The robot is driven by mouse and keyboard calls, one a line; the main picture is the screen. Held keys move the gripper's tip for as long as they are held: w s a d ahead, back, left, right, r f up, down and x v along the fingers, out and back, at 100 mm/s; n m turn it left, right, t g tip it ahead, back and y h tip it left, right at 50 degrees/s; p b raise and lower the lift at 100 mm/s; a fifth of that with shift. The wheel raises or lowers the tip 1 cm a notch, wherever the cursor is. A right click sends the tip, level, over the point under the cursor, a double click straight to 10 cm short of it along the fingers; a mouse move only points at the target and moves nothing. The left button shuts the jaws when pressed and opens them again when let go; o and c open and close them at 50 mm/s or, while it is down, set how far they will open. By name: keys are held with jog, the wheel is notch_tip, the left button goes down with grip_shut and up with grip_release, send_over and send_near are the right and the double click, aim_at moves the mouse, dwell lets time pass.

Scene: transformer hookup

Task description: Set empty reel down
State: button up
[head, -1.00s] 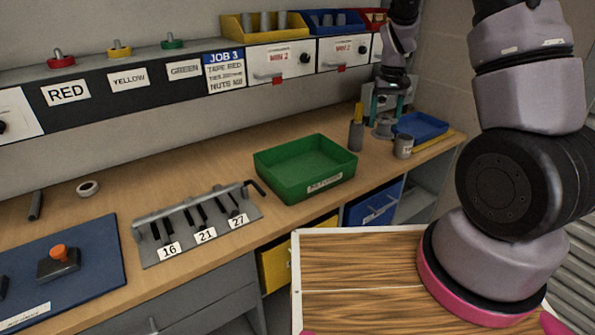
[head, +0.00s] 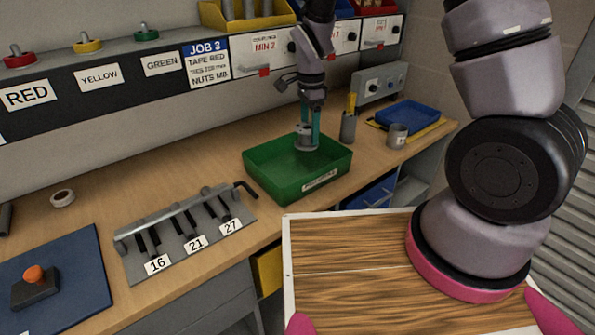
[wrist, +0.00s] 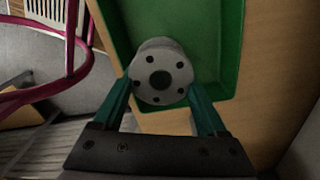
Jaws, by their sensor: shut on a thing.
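My gripper (head: 307,128) has teal fingers and hangs over the green tray (head: 262,180) in the head view. It is shut on a small grey reel (head: 303,144), held between the two fingers. In the wrist view the reel (wrist: 160,72) shows its round flange with several small holes and a dark centre hole. One finger (wrist: 113,103) stands on each side of it. Below the reel is the green floor of the tray (wrist: 205,30). I cannot tell whether the reel touches the tray floor.
A grey holder with hex keys (head: 185,235) lies left of the tray. A white tape roll (head: 62,198) is farther left. A grey cup (head: 397,136), an upright grey holder (head: 348,127) and a blue tray (head: 408,117) stand to the right. A shelf with bins runs behind.

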aim_at(301, 131)
jog(key=s+a+m, duration=0.2)
jog(key=shift+a+f, duration=0.2)
jog(key=shift+a, duration=0.1)
jog(key=shift+s+a+f, duration=0.1)
jog(key=shift+f, duration=0.15)
notch_tip(301, 131, down, 10)
jog(key=shift+r, duration=0.2)
jog(key=shift+f, duration=0.15)
jog(key=o, duration=1.5)
jog(key=shift+o, duration=0.2)
